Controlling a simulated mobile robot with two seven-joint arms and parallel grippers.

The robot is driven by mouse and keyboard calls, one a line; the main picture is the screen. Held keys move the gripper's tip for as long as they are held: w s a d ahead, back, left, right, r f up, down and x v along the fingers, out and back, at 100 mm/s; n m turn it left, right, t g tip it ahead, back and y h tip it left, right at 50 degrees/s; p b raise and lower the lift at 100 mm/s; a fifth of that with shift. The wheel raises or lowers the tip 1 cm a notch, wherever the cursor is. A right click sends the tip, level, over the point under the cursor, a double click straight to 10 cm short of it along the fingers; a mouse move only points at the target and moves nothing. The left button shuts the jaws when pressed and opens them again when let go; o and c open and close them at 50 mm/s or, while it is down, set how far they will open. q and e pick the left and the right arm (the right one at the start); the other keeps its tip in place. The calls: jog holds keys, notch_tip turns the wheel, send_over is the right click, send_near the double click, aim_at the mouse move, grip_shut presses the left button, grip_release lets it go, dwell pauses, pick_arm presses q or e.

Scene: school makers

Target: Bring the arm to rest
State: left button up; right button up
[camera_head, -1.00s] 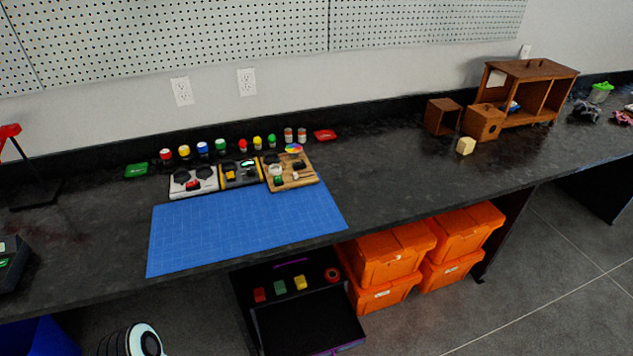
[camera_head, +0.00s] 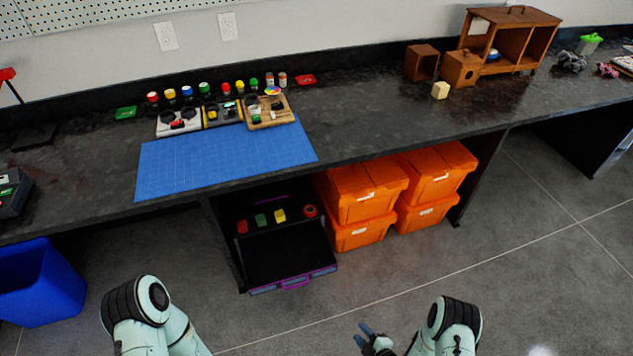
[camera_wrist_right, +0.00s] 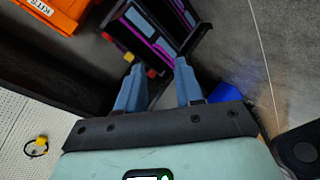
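My right gripper (camera_head: 368,332) shows low in the head view, in front of the bench and over the grey floor. In the right wrist view its two blue-grey fingers (camera_wrist_right: 159,66) stand apart with nothing between them, so it is open and empty. My right arm (camera_head: 453,322) is bent at the bottom of the head view. My left arm (camera_head: 142,308) shows at the bottom left, but its gripper is out of view.
The dark bench (camera_head: 375,122) carries a blue mat (camera_head: 220,160), paint bottles and a wooden house (camera_head: 510,38). Below are orange bins (camera_head: 365,192), an open drawer (camera_head: 290,262) and a blue bin (camera_head: 40,283). Open floor (camera_head: 520,260) lies to the right.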

pick_arm(q)
notch_tip(320, 180, down, 7)
jog(key=w+t+b, duration=0.1)
jog(key=w+b, duration=0.2)
jog(key=b, duration=0.4)
pick_arm(e)
jog(key=s+a+m+g+h, duration=0.2)
jog(key=s+m+g, duration=0.8)
jog(key=s+m, duration=0.95)
pick_arm(q)
notch_tip(320, 180, up, 14)
jog(key=s+g+p, duration=0.1)
jog(key=p, duration=1.4)
jog(key=shift+s+r, duration=0.15)
jog(key=shift+r, duration=0.1)
pick_arm(e)
notch_tip(320, 180, up, 13)
jog(key=g, duration=0.1)
jog(key=shift+s+a+r+m, duration=0.25)
jog(key=shift+s+m, duration=0.1)
jog(key=shift+m, duration=0.1)
